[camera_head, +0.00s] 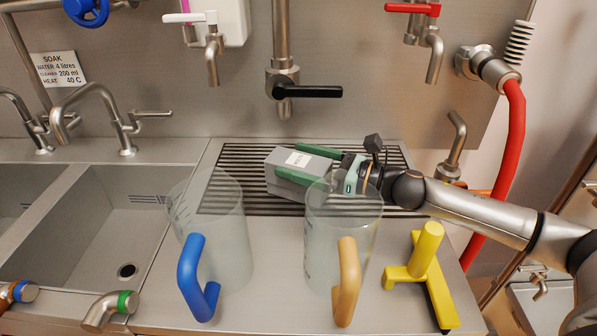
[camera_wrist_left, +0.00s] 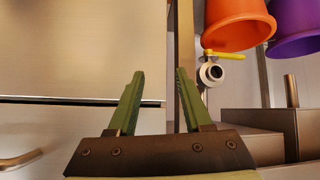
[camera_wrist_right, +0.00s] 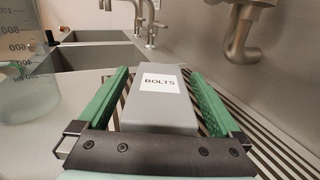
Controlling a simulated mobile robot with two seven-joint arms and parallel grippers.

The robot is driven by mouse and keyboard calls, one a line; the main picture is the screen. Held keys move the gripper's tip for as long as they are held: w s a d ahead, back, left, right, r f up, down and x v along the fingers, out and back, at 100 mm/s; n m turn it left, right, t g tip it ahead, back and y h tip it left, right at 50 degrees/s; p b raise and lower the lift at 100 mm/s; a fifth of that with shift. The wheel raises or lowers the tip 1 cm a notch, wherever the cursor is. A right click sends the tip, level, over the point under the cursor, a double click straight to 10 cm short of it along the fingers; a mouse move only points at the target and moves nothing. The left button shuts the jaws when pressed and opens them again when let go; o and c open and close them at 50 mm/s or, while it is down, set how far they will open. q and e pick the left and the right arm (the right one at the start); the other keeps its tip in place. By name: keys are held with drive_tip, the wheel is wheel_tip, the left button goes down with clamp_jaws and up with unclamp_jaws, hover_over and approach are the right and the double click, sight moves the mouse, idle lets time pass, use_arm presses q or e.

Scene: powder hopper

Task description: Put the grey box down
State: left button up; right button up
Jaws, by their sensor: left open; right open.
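The grey box (camera_head: 284,181) rests on the slatted drain grille (camera_head: 240,163) at the back of the counter. It has a white label reading BOLTS, which shows clearly in the right wrist view (camera_wrist_right: 158,98). My right gripper (camera_head: 318,163) reaches in from the right with its green fingers on either side of the box. In the right wrist view the fingers (camera_wrist_right: 160,90) are open, with gaps between them and the box sides. My left gripper (camera_wrist_left: 158,85) is open and empty in its own wrist view, away from the box; the head view does not show it.
Two clear jugs, one with a blue handle (camera_head: 198,277) and one with an orange handle (camera_head: 347,280), stand in front of the grille. A yellow stand (camera_head: 424,262) is at right. A sink (camera_head: 90,220) lies left. Taps (camera_head: 283,80) overhang the grille.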

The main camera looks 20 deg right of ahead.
drive_tip(key=shift+w+a, duration=0.1)
drive_tip(key=shift+w, duration=0.05)
drive_tip(key=shift+c, duration=0.2)
drive_tip(key=c, duration=0.3)
use_arm(q)
drive_tip(key=shift+s+a+f, duration=0.15)
drive_tip(key=shift+s, duration=0.1)
use_arm(e)
clamp_jaws()
wheel_tip(320, 180, up, 8)
drive_tip(key=p, duration=0.2)
drive_tip(key=shift+f+p, duration=0.25)
drive_tip(key=shift+p, duration=0.1)
use_arm(q)
drive_tip(key=s+a+r+y+p, duration=0.1)
drive_tip(key=a+r+p, duration=0.2)
drive_tip(key=r+p, duration=0.9)
drive_tip(key=shift+s+r+n, duration=0.15)
drive_tip(key=shift+s+n, duration=0.15)
drive_tip(key=shift+n, duration=0.1)
use_arm(e)
wheel_tip(320, 180, up, 21)
drive_tip(key=shift+f, duration=0.2)
